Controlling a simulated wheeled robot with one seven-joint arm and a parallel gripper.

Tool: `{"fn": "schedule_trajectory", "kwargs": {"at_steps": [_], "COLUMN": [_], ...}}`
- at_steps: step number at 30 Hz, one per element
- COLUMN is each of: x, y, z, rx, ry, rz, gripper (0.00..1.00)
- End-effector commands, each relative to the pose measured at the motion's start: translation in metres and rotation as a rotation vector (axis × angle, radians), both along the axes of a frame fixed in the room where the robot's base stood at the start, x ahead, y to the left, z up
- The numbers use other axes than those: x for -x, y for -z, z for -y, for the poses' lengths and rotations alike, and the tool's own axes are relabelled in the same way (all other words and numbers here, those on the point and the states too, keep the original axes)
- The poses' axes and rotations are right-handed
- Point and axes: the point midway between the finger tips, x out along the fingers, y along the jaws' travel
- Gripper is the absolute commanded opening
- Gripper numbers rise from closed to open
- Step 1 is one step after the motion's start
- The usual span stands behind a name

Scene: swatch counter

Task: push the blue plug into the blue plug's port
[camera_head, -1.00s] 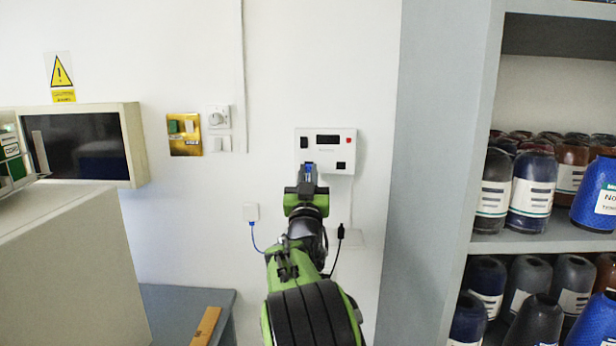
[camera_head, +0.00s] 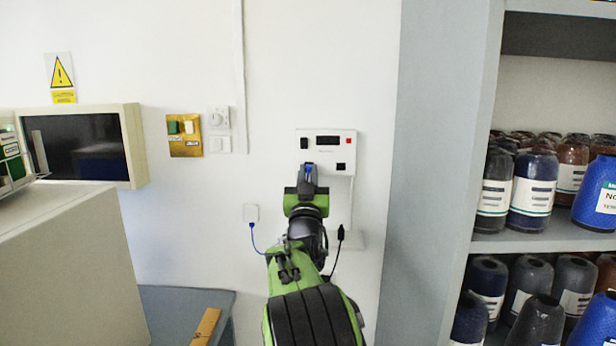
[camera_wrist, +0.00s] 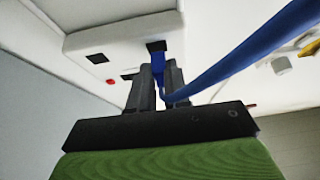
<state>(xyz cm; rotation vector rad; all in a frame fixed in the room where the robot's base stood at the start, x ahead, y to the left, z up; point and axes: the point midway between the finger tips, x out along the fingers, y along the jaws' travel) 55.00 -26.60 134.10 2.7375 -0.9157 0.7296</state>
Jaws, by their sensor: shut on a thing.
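The blue plug (camera_head: 309,169) is held between the fingers of my gripper (camera_head: 308,176), at the lower edge of a white wall unit (camera_head: 345,146). In the wrist view my gripper (camera_wrist: 160,90) is shut on the blue plug (camera_wrist: 158,64), and the plug's tip is at a dark square port (camera_wrist: 156,45) in the white unit (camera_wrist: 115,40). I cannot tell how far the tip is inside. A blue cable (camera_wrist: 240,55) runs from the plug to the upper right. In the head view my gripper hides the port.
A black plug (camera_head: 341,232) on a black cable hangs at a small white ledge right of my arm. A white wall box (camera_head: 251,213) has the blue cable. A beige cabinet (camera_head: 70,270) stands left.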

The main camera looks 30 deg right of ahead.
Motion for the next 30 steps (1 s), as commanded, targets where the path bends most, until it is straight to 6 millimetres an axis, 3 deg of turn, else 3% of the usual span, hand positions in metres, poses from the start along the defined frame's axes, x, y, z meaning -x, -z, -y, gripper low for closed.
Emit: {"fn": "schedule_trajectory", "kwargs": {"at_steps": [13,14,19,30], "x": [-0.0074,-0.0071,-0.0071,-0.0006], "y": [-0.0003,-0.0002,0.0000,0.0064], "z": [0.0058,0.0055,0.0053,0.0003], "rx": [0.000,0.000,0.000,-0.003], "ry": [0.001,0.001,0.000,0.000], "rz": [0.000,0.000,0.000,0.000], "gripper": [0.00,0.21,0.46,0.46]}}
